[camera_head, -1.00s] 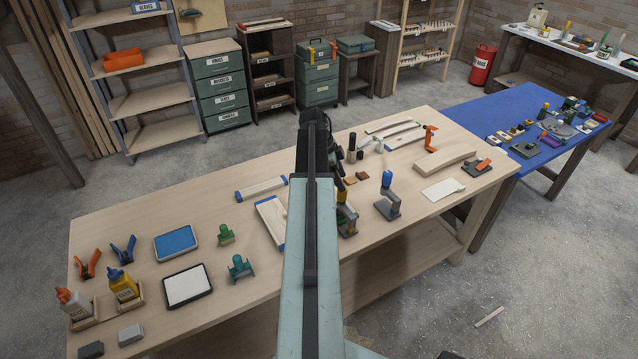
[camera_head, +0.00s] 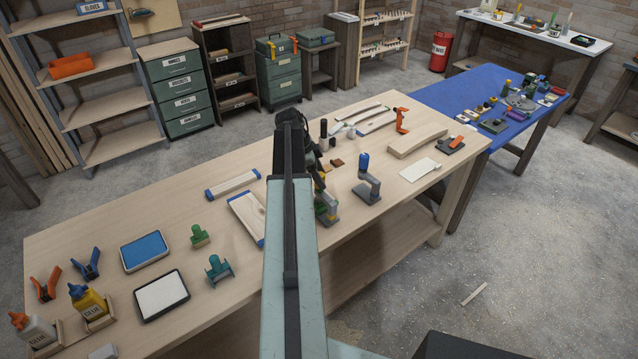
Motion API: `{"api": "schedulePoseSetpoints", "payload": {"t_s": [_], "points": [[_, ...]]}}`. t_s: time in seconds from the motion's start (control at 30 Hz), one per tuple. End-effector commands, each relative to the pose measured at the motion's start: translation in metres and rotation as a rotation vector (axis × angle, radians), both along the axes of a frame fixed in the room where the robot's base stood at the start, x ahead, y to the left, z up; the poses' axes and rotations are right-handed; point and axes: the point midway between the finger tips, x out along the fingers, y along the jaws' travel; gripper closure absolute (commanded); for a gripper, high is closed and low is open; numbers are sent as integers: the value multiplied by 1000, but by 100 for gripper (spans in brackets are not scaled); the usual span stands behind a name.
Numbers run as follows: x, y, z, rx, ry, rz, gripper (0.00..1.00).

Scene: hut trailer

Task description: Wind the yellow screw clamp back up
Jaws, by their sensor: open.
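The yellow screw clamp (camera_head: 326,207) stands on the wooden workbench (camera_head: 130,210), just right of my arm. Only part of its yellow and green body shows; my arm hides the rest. My gripper (camera_head: 318,172) is dark and hangs at the arm's far end, close above or beside the clamp. It is open. My arm hides much of it, so I cannot tell whether it touches the clamp. A similar clamp with a blue top and grey base (camera_head: 367,180) stands to the right.
Two green clamps (camera_head: 200,236) (camera_head: 219,268) stand left of my arm. A blue-ended board (camera_head: 245,217) lies close by on the left. A dark bottle (camera_head: 324,135) and a white card (camera_head: 420,170) are on the bench. A blue table (camera_head: 450,97) stands beyond its right end.

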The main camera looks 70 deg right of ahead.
Motion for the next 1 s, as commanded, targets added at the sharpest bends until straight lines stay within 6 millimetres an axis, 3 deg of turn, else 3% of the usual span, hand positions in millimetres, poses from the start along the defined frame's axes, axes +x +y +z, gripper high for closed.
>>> {"api": "schedulePoseSetpoints", "payload": {"t_s": [0.2,0.4,0.73,1.0], "points": [[0,0,0,0,0,1,45],[1,0,0,0,0,1,100],[3,3,0,1,2,42,100],[2,5,0,-3,4,204,100]]}}
